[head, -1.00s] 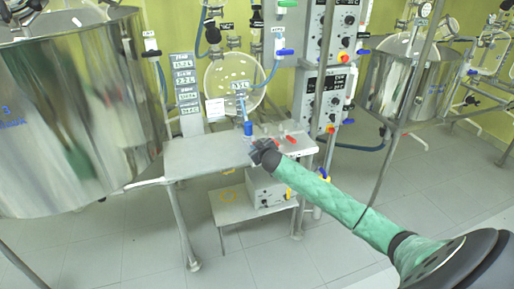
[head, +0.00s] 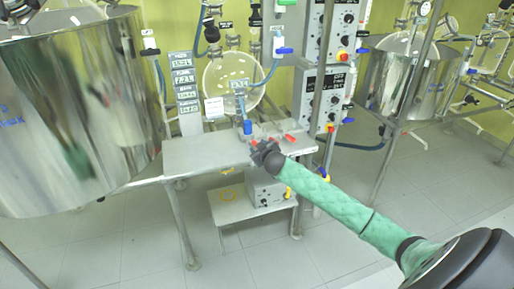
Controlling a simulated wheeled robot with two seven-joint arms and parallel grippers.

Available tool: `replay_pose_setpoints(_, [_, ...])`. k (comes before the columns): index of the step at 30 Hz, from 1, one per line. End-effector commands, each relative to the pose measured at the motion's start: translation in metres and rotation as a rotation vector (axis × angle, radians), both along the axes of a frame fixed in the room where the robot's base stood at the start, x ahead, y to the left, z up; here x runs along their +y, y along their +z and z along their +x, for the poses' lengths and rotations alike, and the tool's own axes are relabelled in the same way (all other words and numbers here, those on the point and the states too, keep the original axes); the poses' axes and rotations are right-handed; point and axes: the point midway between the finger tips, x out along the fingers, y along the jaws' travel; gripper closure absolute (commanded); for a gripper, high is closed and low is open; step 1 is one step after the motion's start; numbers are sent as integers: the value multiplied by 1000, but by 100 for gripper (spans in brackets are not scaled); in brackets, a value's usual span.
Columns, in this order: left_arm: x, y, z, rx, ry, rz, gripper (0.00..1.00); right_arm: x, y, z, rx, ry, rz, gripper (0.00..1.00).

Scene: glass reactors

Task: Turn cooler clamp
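My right arm comes in from the right, and its dark gripper (head: 265,153) is over the right part of the metal table. The gripper is small and seen from behind, so its opening and anything between its fingers cannot be made out. A blue-bodied fitting (head: 247,127) stands upright just behind and left of it. Red-handled small parts (head: 289,138) lie on the table just behind and right of it. I cannot tell which of these parts is the cooler clamp; the gripper may hide it. My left gripper is not in view.
The metal table (head: 200,152) has a bare left half. A large steel vessel (head: 85,110) stands close at the left. Control boxes (head: 327,95) are on a frame behind. A lower shelf (head: 228,206) holds a white box (head: 266,190). The floor in front is clear.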

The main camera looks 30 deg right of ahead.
Motion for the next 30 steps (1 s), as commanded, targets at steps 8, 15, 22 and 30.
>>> replay_pose_setpoints(8, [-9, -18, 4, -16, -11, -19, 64, 8, 8, -34, 1, 0, 0, 58])
replay_pose_setpoints(15, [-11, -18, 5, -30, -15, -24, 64, 10, 13, -44, 1, -1, 1, 58])
replay_pose_setpoints(22, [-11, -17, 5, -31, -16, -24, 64, 10, 13, -44, 1, -1, 1, 58])
replay_pose_setpoints(30, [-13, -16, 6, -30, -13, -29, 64, 10, 13, -44, 1, 0, 0, 58])
